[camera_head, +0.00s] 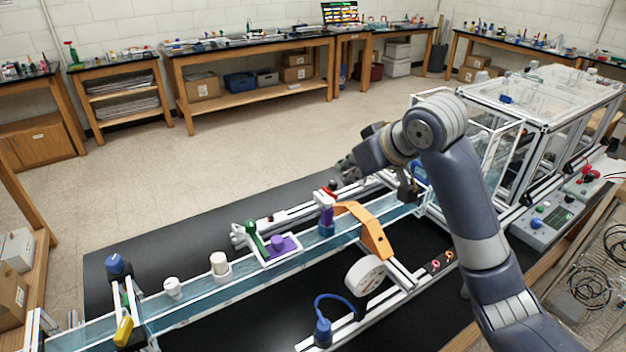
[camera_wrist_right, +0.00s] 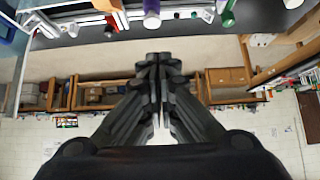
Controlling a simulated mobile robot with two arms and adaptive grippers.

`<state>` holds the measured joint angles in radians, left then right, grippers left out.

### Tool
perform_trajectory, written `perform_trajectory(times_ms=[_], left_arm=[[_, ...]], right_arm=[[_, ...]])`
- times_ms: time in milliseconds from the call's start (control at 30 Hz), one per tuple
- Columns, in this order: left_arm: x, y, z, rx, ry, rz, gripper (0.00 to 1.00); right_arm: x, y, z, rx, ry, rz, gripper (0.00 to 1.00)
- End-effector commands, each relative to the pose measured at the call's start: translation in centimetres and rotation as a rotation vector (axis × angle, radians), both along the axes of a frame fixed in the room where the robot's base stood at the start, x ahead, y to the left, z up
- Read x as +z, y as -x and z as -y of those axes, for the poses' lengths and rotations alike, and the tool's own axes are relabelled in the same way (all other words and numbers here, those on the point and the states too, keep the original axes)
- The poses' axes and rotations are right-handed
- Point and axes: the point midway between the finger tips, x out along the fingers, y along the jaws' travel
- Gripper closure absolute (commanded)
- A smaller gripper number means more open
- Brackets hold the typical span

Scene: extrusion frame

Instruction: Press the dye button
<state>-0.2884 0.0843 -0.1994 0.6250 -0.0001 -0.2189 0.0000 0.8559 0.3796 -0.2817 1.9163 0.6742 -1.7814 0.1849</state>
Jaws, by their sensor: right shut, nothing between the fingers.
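Which part is the dye button I cannot tell for sure. A small upright purple dispenser (camera_head: 326,207) with a red top stands at the clear water channel (camera_head: 205,293). To its left a white tray (camera_head: 290,258) holds a purple block with a round knob (camera_head: 281,244) and a green-handled piece (camera_head: 254,238). My right gripper (camera_head: 345,172) is above and behind the dispenser, apart from it. Its fingers are closed together and empty in the wrist view (camera_wrist_right: 160,62), where a purple part (camera_wrist_right: 152,18) shows at the top edge. My left gripper is not in view.
An orange curved bracket (camera_head: 372,230) and a round white gauge (camera_head: 365,276) stand right of the dispenser. White knobs (camera_head: 219,264) line the channel. A control box (camera_head: 545,222) with coloured buttons lies at the right. The black table (camera_head: 130,235) is bare at left.

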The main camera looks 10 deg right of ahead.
Motion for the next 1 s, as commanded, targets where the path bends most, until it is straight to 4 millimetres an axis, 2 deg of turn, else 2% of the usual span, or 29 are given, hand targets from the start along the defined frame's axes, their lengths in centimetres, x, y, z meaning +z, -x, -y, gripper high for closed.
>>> perform_trajectory(times_ms=[100,200,267,433,567,667,900,1000], left_arm=[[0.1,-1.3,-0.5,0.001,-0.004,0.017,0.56],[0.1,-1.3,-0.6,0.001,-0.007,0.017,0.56],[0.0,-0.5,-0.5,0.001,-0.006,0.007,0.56],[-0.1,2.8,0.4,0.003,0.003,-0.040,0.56],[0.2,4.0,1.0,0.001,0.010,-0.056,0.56],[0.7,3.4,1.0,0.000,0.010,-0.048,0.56],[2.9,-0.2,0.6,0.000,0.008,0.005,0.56],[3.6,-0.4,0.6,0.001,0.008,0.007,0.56]], right_arm=[[0.6,-0.1,0.1,-0.001,0.000,0.005,1.00],[0.7,-0.1,0.1,0.000,-0.001,0.005,1.00],[0.7,-0.1,0.1,0.000,-0.001,0.005,1.00],[0.6,-0.1,0.1,0.000,-0.001,0.005,1.00],[0.2,-0.5,-0.1,0.000,-0.001,0.002,1.00],[-0.6,-1.3,-0.4,-0.001,-0.001,0.000,1.00],[-4.0,-4.5,-1.8,0.001,-0.001,-0.003,1.00],[-5.5,-5.8,-2.3,-0.001,-0.002,-0.001,1.00]])
